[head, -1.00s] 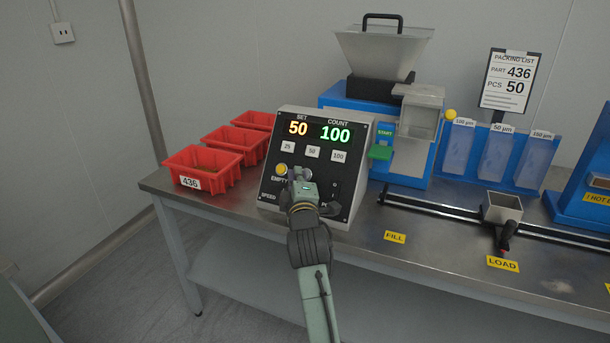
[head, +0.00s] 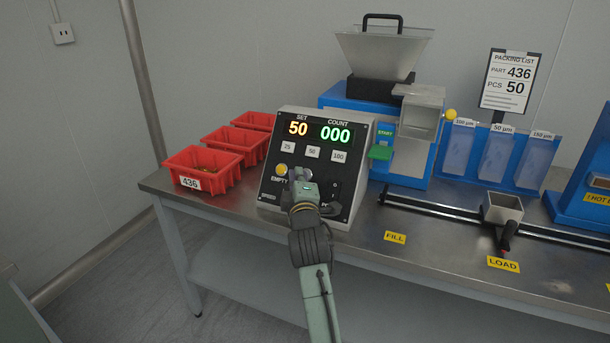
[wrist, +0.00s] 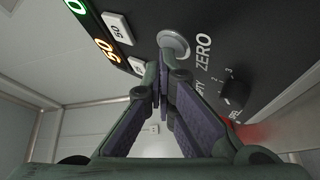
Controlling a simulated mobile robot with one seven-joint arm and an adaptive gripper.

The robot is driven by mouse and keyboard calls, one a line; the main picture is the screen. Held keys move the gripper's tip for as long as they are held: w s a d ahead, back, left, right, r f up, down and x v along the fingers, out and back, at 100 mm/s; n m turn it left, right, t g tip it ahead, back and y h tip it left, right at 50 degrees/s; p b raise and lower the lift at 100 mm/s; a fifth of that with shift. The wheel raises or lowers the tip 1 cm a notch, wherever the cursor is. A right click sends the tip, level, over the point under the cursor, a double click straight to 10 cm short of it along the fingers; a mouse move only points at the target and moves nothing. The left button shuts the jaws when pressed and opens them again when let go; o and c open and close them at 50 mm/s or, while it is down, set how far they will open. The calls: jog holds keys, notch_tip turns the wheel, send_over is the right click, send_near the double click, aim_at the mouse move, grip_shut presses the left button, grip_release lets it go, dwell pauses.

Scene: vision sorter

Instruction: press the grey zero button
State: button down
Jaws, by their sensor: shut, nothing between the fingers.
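The grey zero button (wrist: 173,44) is a round disc beside the word ZERO on the black panel in the wrist view. My gripper (wrist: 160,72) is shut and empty, with its fingertips at the button's lower edge; I cannot tell whether they touch it. In the head view my gripper (head: 300,174) is in front of the control panel (head: 357,158) and hides the zero button. The display reads SET 50 in orange and COUNT 000 in green.
A yellow EMPTY button (head: 281,170) sits just left of my gripper. White preset buttons, one marked 50 (head: 313,152), are above it. Red bins, the front one marked 436 (head: 190,183), stand left of the panel.

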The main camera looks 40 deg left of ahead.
jog(key=shift+s+d+r+p, duration=0.2)
jog(key=shift+s+r+p, duration=0.15)
jog(key=shift+s, duration=0.25)
jog(key=s+r+p, duration=0.1)
jog(key=s, duration=0.1)
jog(key=s+d+r+p, duration=0.1)
jog(key=s+r, duration=0.1)
jog(key=shift+p, duration=0.3)
dwell(0.8)
